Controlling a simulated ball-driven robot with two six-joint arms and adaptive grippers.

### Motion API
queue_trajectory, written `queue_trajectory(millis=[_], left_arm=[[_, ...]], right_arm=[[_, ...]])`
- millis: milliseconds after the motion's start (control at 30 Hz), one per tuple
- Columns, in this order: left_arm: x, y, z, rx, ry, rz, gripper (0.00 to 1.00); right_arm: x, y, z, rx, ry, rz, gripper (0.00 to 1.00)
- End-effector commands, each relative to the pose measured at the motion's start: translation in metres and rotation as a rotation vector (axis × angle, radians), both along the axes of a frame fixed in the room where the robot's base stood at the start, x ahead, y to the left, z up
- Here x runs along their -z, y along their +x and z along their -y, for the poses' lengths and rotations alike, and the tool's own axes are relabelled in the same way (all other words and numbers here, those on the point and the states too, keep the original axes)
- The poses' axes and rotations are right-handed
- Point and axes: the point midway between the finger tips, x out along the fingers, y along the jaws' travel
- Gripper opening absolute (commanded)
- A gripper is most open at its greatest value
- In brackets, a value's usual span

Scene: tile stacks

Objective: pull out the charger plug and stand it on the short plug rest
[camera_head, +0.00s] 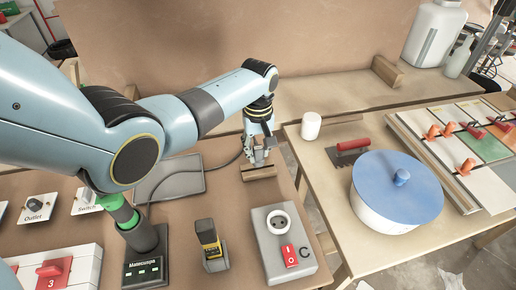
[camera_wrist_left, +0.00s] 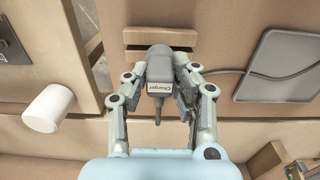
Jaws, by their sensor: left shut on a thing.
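My left gripper (camera_head: 258,155) is shut on the dark grey charger plug (camera_wrist_left: 158,62), whose label reads "Charger". The grey outlet box (camera_head: 271,248) marked C has an empty round socket and a red switch. My right gripper is out of view.
A yellow-black device (camera_head: 209,238) stands left of the outlet box, near a dark "Maintenance" panel (camera_head: 148,268). A white cylinder (camera_head: 311,125) and a blue-lidded pot (camera_head: 398,190) stand on the right table.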

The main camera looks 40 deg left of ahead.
Motion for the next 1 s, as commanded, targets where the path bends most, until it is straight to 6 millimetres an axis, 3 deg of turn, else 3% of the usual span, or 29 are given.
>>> queue_trajectory(millis=[1000], left_arm=[[0.019, 0.0, 0.0, 0.0, 0.0, 0.0, 0.0]], right_arm=[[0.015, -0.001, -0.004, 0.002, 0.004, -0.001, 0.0]])
